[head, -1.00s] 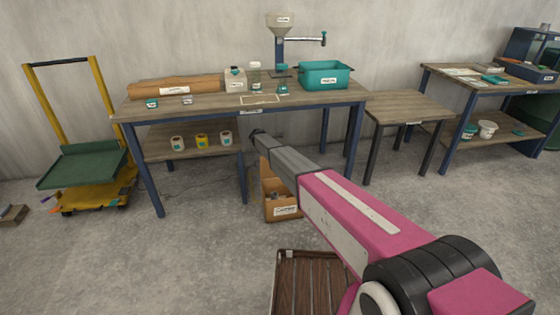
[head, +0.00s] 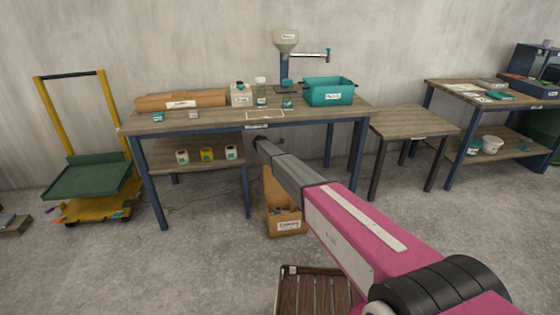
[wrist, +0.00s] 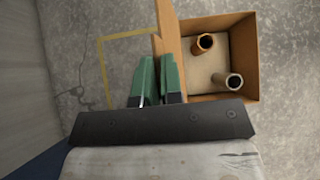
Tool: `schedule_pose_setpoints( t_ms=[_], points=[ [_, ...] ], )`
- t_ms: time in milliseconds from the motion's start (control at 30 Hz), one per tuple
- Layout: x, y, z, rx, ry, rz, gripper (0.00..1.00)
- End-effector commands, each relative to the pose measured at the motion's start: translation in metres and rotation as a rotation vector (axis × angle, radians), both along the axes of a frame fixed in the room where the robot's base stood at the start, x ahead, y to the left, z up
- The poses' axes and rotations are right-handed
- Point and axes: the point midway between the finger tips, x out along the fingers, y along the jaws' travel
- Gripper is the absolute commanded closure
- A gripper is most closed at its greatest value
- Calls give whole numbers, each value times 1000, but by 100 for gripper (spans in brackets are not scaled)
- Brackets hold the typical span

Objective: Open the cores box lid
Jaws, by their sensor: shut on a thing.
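The cores box (head: 287,227), an orange-brown box with a white label, stands on the floor under the front edge of the workbench. Its lid (head: 268,188) stands raised at the box's left side, partly hidden by my arm. In the wrist view the box (wrist: 253,62) is open, with two tube cores (wrist: 204,43) inside. The lid (wrist: 167,22) shows there edge-on along the box's left side. My gripper (wrist: 159,72) has its green fingers on either side of the lid, shut on it. In the head view the fingers are hidden.
The workbench (head: 190,121) is above and behind the box, with its shelf (head: 190,152) to the left. A slatted wooden surface (head: 315,290) lies in front, below my arm. A yellow cart (head: 88,190) stands at far left. The floor between is clear.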

Motion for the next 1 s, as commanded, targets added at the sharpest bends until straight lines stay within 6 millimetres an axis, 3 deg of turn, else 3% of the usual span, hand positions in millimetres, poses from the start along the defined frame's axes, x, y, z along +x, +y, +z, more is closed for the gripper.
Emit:
schedule_pose_setpoints(
  t_ms=[100, 133, 167, 200, 567, 1000],
  points=[
    [1, 0, -2, 5, -3, 0, 100],
    [1, 0, -2, 5, -3, 0, 83],
    [1, 0, -2, 5, -2, -1, 73],
    [1, 0, -2, 4, -3, -1, 70],
    [-1, 3, 2, 2, -1, 0, 70],
    [-10, 42, 42, 4, -2, 0, 70]
  ],
)
